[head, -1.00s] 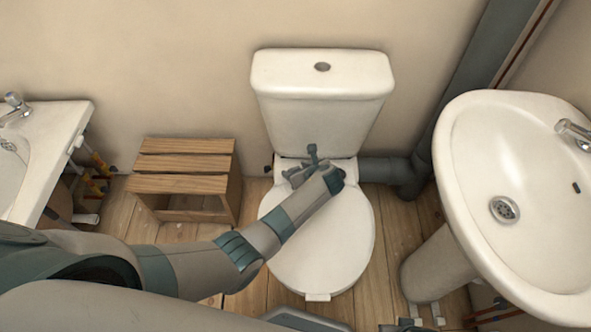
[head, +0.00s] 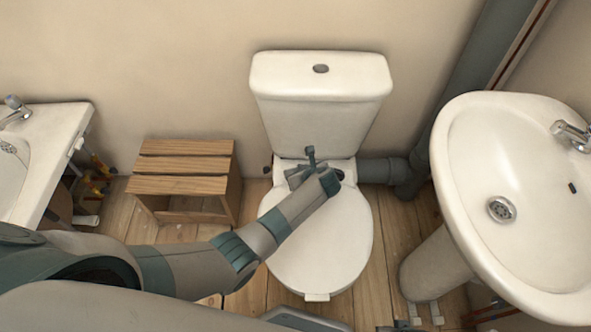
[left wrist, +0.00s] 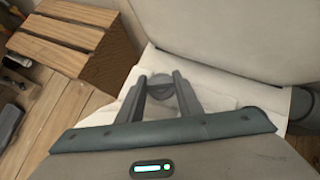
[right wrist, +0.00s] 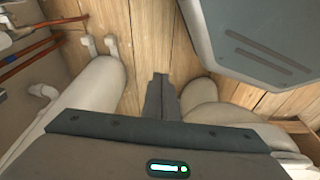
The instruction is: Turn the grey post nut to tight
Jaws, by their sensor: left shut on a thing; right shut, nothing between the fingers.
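The grey post nut (left wrist: 159,86) is a small round grey piece at the back of the toilet seat, between the fingers in the left wrist view. My left gripper (left wrist: 160,90) is shut on it; in the head view this gripper (head: 306,166) sits at the hinge end of the seat, just in front of the cistern. The nut is mostly hidden by my gripper in the head view, and its thread cannot be seen. My right gripper (right wrist: 160,92) is shut and empty, low over the wooden floor, between the sink pedestal and the toilet.
The white cistern (head: 319,105) stands right behind the left gripper, above the closed toilet lid (head: 318,255). A wooden stool (head: 180,185) stands left of the toilet. A grey waste pipe (head: 385,171) and a pedestal sink (head: 515,160) are at the right.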

